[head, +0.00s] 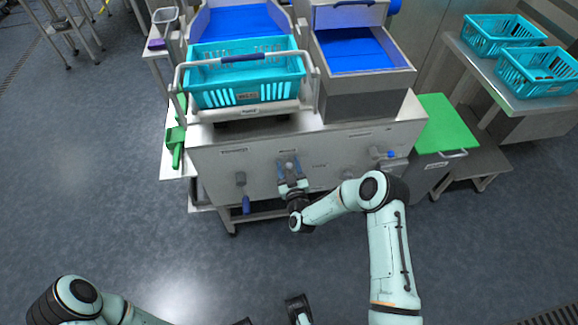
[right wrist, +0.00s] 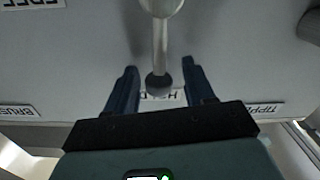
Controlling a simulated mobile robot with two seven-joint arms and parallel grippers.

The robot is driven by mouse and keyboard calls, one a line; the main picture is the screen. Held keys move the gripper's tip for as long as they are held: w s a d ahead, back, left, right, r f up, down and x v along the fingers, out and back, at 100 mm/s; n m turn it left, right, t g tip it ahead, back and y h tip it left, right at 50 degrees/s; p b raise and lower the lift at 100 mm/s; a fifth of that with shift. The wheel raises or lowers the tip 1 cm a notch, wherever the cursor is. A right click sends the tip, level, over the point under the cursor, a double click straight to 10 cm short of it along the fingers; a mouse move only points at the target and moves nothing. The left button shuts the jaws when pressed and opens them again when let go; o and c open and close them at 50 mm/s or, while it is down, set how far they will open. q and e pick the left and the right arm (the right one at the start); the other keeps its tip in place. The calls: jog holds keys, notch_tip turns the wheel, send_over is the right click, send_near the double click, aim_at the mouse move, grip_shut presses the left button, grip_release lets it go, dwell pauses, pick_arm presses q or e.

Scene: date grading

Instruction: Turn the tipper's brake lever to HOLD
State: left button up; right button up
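The brake lever (right wrist: 160,45) is a pale rod with a dark round knob on the tipper's grey front panel (head: 225,170). In the right wrist view its knob lies in front of the HOLD label (right wrist: 176,95) and partly covers it. My right gripper (right wrist: 160,78) is open, with one blue finger on each side of the knob and a visible gap to both. In the head view the right gripper (head: 291,180) is at the panel's middle and hides much of the lever. Dark parts at the bottom edge seem to belong to my left gripper (head: 298,308), mostly cut off.
A FREE label (right wrist: 32,3) is on the panel. A blue-handled lever (head: 245,203) is left of the gripper and a blue knob (head: 390,154) right. A turquoise crate (head: 243,95) sits on the tipper. A green lid (head: 445,125) stands right. The floor in front is clear.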

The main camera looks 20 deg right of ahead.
jog(key=s+a, duration=0.2)
jog(key=s, duration=1.1)
jog(key=shift+a, duration=0.35)
jog(key=shift+r, duration=0.1)
